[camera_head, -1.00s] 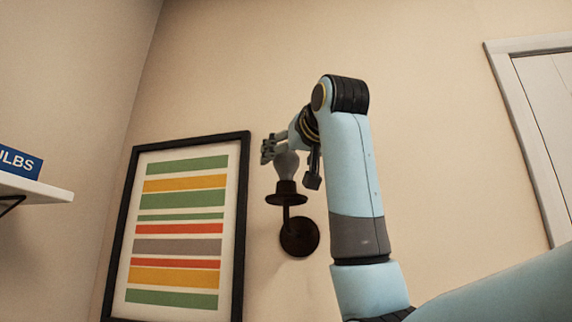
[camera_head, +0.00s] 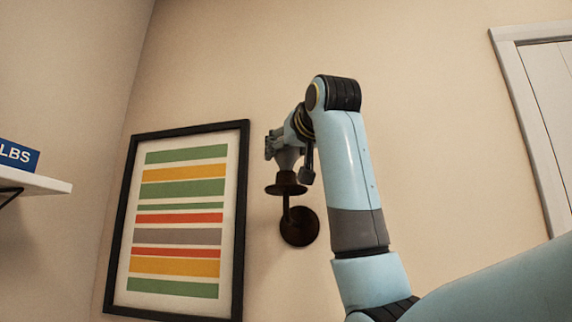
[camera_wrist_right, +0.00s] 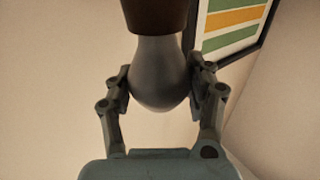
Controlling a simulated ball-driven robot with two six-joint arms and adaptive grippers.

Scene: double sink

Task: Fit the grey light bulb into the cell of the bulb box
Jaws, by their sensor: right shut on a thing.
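The grey light bulb (camera_head: 288,160) sits in the dark socket of a wall lamp (camera_head: 286,188), its round end up. In the right wrist view the bulb (camera_wrist_right: 160,75) fills the space between the two fingers, its neck in the brown socket (camera_wrist_right: 156,14). My right gripper (camera_head: 289,148) is shut on the bulb's round end and hides much of it in the head view; it also shows in the wrist view (camera_wrist_right: 160,88). A blue box (camera_head: 18,156) with white letters "LBS" stands on the shelf at the left edge. Its cell cannot be seen. My left gripper is not in view.
The white shelf (camera_head: 38,186) juts in from the left, cut off by the picture's edge. A framed striped picture (camera_head: 127,225) hangs between shelf and lamp. A white door frame (camera_head: 522,120) is at the right. The air between shelf and lamp is clear.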

